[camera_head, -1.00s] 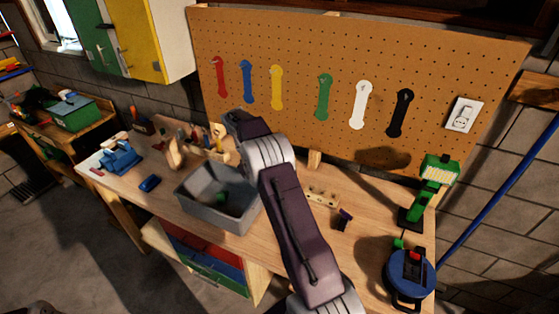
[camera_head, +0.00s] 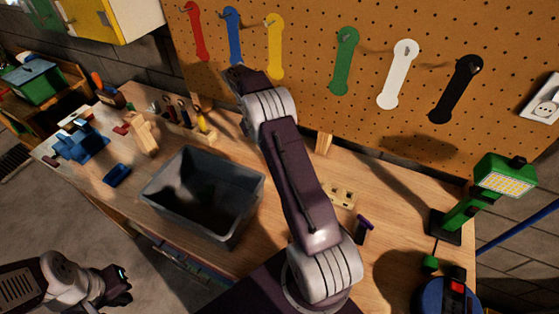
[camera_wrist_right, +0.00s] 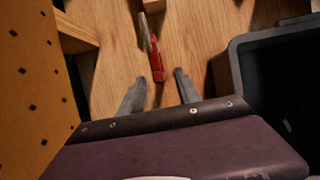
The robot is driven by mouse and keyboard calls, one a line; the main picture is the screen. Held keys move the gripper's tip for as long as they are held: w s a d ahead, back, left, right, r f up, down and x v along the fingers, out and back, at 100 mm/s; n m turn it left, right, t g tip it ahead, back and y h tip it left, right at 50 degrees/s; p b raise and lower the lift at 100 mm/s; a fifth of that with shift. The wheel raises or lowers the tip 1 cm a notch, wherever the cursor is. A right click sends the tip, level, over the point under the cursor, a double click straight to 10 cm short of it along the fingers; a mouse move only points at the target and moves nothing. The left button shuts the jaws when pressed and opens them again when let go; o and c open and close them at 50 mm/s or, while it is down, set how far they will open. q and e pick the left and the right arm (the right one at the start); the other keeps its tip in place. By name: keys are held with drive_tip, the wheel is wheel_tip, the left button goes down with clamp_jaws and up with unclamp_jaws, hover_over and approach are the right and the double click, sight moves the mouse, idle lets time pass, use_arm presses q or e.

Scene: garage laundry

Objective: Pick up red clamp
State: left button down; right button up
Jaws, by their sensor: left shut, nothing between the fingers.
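In the right wrist view a slim red thing with a grey metal part (camera_wrist_right: 156,62), seemingly the red clamp, lies on the wooden bench top. Its red end points toward my right gripper (camera_wrist_right: 160,88), whose two grey fingers are spread apart with nothing held between them. In the head view my right arm reaches over the bench toward the pegboard, and its fingers are hidden there. I cannot make out the clamp surely in that view. My left gripper (camera_head: 118,286) is shut and empty at the lower left, off the bench's front.
A grey bin (camera_head: 160,198) stands on the bench, and shows close on the right in the wrist view (camera_wrist_right: 262,42). The pegboard (camera_head: 300,60) rises behind. A tool rack (camera_head: 190,128), blue vise (camera_head: 80,142) and green lamp (camera_head: 465,210) stand around the bench.

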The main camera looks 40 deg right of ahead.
drive_tip(key=x, duration=0.4)
drive_tip(key=shift+w+d+f, duration=0.1)
drive_tip(key=shift+w+f, duration=0.05)
drive_tip(key=shift+f, duration=0.05)
drive_tip(key=p+x, duration=0.1)
drive_tip(key=x, duration=0.3)
drive_tip(key=shift+f+p, duration=0.15)
drive_tip(key=shift+p, duration=0.25)
drive_tip(key=shift+f, duration=0.5)
clamp_jaws()
idle(0.5)
